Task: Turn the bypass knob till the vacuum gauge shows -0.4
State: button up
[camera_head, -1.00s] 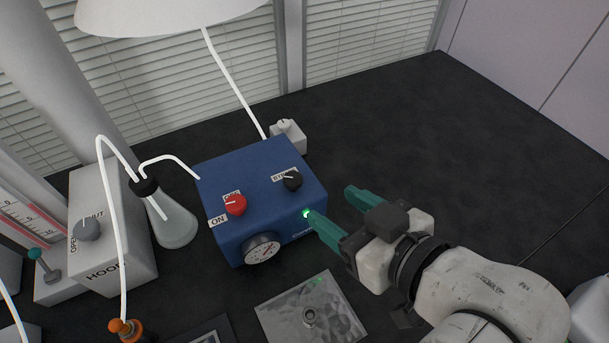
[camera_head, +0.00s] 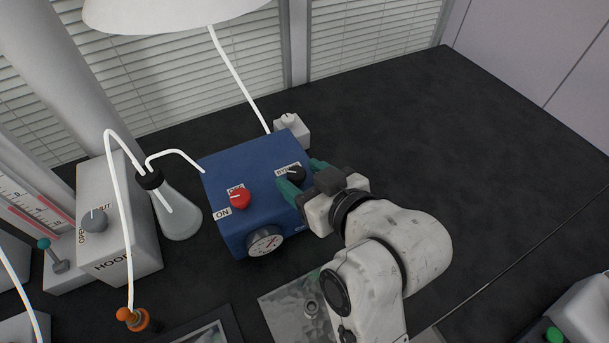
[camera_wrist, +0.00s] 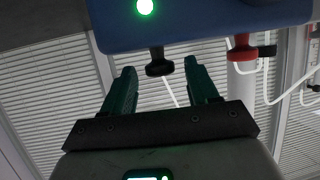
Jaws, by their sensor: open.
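The blue pump box (camera_head: 245,180) stands on the dark bench. The black bypass knob (camera_head: 296,174) is on its top at the right, beside a partly hidden label. The round vacuum gauge (camera_head: 265,242) is on the front face; its reading is too small to tell. My gripper (camera_head: 302,180) is open at the black knob, with green fingers on either side of it in the head view. In the wrist view, the black knob (camera_wrist: 159,62) shows beyond and between the open fingertips (camera_wrist: 160,68); I cannot tell whether they touch it.
A red knob (camera_head: 240,198) with an ON label is left of the black knob. A flask (camera_head: 178,210) with white tubing stands left of the box, beside a grey HOOD box (camera_head: 118,225). A metal plate (camera_head: 290,305) lies in front.

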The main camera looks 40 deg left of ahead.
aim_at(302, 170)
jog(key=shift+c, duration=0.3)
jog(key=c, duration=0.9)
jog(key=shift+c, duration=0.2)
jog(key=shift+w, duration=0.1)
jog(key=n+g+b, duration=0.1)
jog(key=n+g, duration=0.1)
jog(key=n+g+b, duration=0.1)
jog(key=g+b, duration=0.1)
jog(key=shift+w+d+f+n, duration=0.1)
jog(key=shift+w+f+n, duration=0.05)
jog(key=shift+w+n, duration=0.25)
jog(key=n+g+b, duration=0.2)
jog(key=n+g, duration=0.1)
jog(key=w+n+g+h+b, duration=0.1)
jog(key=g, duration=0.1)
jog(key=shift+a+n, duration=0.2)
jog(key=shift+n, duration=0.1)
jog(key=n+g+h+b, duration=0.2)
jog(key=n+g, duration=0.1)
jog(key=n+g+h+b, duration=0.1)
jog(key=n+g+h, duration=0.1)
jog(key=shift+w+a, duration=0.3)
jog(key=shift+a, duration=0.05)
jog(key=shift+w+a+n+g+h+b, duration=0.15)
jog(key=shift+n+g+h+b, duration=0.5)
jog(key=shift+n+h, duration=0.65)
jog(key=shift+n+g+h, duration=0.25)
jog(key=shift+n+h, duration=0.15)
